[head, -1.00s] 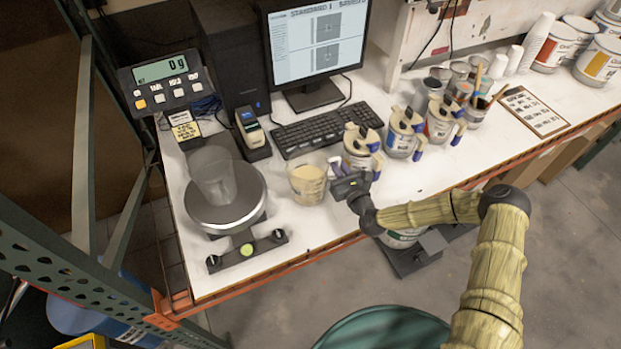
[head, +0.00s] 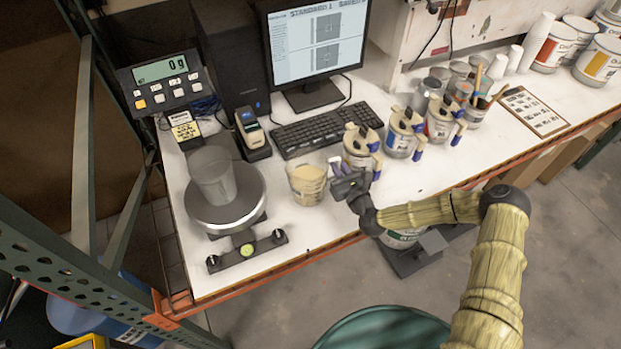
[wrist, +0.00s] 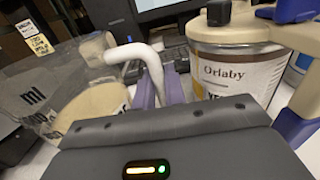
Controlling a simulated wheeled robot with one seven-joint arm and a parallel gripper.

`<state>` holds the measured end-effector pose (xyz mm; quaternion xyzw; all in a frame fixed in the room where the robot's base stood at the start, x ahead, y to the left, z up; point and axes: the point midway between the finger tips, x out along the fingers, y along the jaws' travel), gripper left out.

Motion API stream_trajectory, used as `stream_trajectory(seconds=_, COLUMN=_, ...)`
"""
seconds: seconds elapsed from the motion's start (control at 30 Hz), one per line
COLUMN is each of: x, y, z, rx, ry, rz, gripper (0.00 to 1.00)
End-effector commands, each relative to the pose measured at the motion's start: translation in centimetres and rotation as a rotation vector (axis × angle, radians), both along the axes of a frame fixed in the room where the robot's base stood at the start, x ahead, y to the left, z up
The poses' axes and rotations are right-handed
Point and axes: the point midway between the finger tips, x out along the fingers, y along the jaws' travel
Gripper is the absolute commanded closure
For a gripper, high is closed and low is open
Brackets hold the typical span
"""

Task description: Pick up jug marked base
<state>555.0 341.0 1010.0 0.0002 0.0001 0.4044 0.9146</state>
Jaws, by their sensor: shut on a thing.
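A clear measuring jug (head: 306,185) with beige contents stands on the white bench, right of the scale. In the wrist view the jug (wrist: 100,98) is at the left, with ml markings and a pale handle (wrist: 140,55) facing me. No word "base" is readable on it. My gripper (head: 340,168) is at the jug's right side. In the wrist view its purple fingers (wrist: 160,90) are shut on the handle. The jug appears upright; whether its bottom touches the bench is hard to tell.
Several lidded paint cans (head: 360,147) stand close right of my gripper. A keyboard (head: 325,130) and monitor (head: 315,45) are behind the jug.

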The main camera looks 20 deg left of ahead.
Motion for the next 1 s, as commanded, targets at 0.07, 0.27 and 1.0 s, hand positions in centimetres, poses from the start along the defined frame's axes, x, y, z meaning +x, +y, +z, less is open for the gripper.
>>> stream_trajectory(seconds=0.07, x=0.0, y=0.1, z=0.2, rx=0.004, ry=-0.002, rz=0.000, gripper=1.00)
stream_trajectory(seconds=0.27, x=0.0, y=0.0, z=0.2, rx=0.004, ry=-0.002, rz=0.000, gripper=1.00)
stream_trajectory(seconds=1.0, x=0.1, y=0.0, z=4.3, rx=0.006, ry=-0.003, rz=0.000, gripper=1.00)
